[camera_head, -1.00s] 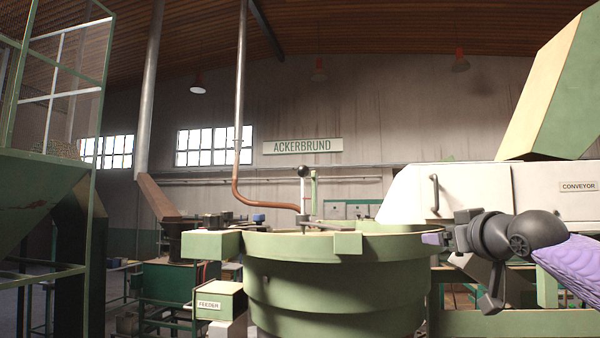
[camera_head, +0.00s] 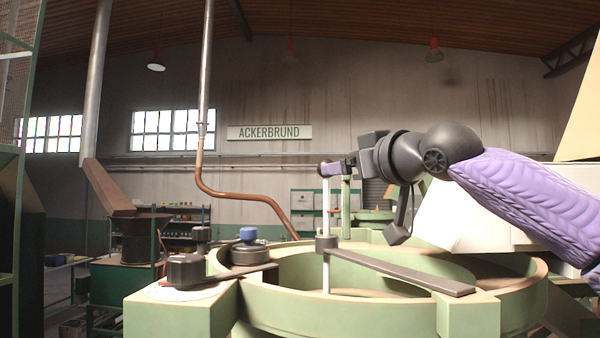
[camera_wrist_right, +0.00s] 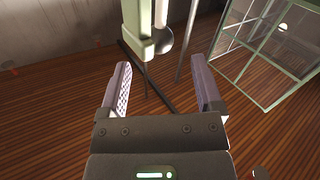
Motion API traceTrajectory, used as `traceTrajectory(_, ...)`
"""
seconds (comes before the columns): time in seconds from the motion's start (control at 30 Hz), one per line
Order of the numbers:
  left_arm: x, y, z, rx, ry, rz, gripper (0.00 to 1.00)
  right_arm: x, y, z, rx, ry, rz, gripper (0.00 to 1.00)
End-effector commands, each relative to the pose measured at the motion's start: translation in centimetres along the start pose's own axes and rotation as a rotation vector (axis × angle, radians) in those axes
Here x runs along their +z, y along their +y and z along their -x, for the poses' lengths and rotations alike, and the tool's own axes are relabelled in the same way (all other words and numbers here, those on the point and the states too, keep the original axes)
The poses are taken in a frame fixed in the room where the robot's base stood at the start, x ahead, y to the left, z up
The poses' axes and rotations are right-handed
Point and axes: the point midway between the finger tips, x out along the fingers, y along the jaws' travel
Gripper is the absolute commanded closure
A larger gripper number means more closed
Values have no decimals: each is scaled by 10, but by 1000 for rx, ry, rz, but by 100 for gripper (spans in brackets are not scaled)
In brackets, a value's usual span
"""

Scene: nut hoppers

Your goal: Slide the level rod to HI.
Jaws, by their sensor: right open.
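The level rod (camera_head: 326,205) is a thin pale upright rod. It runs through a dark collar (camera_head: 326,243) on a dark bar across the round green hopper (camera_head: 470,312). A green post (camera_head: 346,205) stands beside it. My right gripper (camera_head: 331,168) is at the rod's top and partly hides its knob. In the right wrist view my right gripper (camera_wrist_right: 162,63) is open, with the round knob (camera_wrist_right: 163,40) and the green post (camera_wrist_right: 134,25) just beyond the fingertips. No HI mark is readable. My left gripper is not in view.
A black knob (camera_head: 185,270) on a pale disc and a blue-topped knob (camera_head: 248,236) sit at the hopper's left. A copper-coloured pipe (camera_head: 245,198) comes down behind. A white machine body (camera_head: 465,215) stands at the right, behind my right arm.

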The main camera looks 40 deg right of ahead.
Motion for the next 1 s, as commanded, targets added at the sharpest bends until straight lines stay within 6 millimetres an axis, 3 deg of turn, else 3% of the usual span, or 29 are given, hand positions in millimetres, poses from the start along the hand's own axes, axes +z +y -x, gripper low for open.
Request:
traceTrajectory(0.4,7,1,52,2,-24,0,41,-5,1,-82,1,-3,0,17)
traceTrajectory(0.6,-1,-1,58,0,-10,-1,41,-1,1,-95,2,-1,0,17)
traceTrajectory(0.83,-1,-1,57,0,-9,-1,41,0,1,-96,2,0,0,17)
traceTrajectory(1.0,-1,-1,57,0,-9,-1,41,0,1,-96,2,0,0,53)
